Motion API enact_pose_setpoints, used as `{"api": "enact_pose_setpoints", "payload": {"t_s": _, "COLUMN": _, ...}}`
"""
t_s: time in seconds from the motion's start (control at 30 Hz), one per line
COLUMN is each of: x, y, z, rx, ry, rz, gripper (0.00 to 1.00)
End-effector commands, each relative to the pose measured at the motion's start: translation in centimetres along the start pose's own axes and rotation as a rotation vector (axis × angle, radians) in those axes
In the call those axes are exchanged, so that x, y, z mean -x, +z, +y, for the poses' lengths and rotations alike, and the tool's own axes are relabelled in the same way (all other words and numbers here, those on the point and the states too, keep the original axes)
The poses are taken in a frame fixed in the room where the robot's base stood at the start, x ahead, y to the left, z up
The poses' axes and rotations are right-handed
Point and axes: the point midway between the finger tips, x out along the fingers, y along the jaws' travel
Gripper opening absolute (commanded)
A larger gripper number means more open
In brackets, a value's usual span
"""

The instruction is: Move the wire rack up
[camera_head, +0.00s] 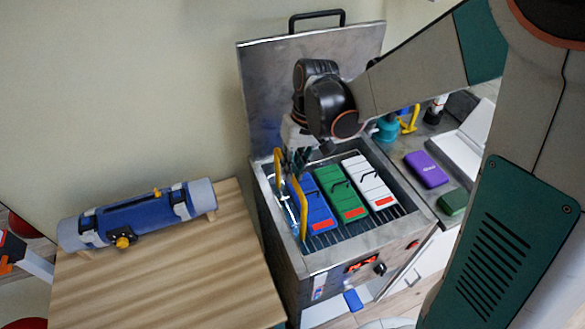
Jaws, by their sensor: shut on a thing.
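The wire rack (324,240) sits inside an open metal tank (293,253); its dark bars show at the front below the packs. A blue pack (312,204), a green pack (341,192) and a white pack (368,180) stand side by side in it. Yellow bars (303,212) rise at the rack's left side. My gripper (291,165) points down over the tank's back left corner and is shut at the yellow bars, apparently on the rack's handle. The fingertips are small and partly hidden, so the exact grip is unclear.
The tank's raised lid (268,85) stands behind my gripper. A wooden table (168,265) at left holds a blue and grey roll (140,213). A counter at right holds a purple box (426,169) and a dark green box (453,202). Wall space above the table is free.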

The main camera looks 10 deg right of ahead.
Motion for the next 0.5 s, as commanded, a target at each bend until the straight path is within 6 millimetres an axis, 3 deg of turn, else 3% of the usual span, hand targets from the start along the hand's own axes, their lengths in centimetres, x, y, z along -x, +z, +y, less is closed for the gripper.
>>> {"api": "enact_pose_setpoints", "payload": {"t_s": 0.27, "x": 0.05, "y": -0.03, "z": -0.09, "rx": 0.000, "ry": -0.002, "rz": 0.000, "gripper": 0.00}}
{"api": "enact_pose_setpoints", "payload": {"t_s": 0.37, "x": 0.04, "y": -0.03, "z": -0.07, "rx": 0.000, "ry": -0.002, "rz": 0.000, "gripper": 0.21}}
{"api": "enact_pose_setpoints", "payload": {"t_s": 0.5, "x": 0.03, "y": -0.02, "z": -0.06, "rx": 0.000, "ry": -0.001, "rz": 0.000, "gripper": 0.21}}
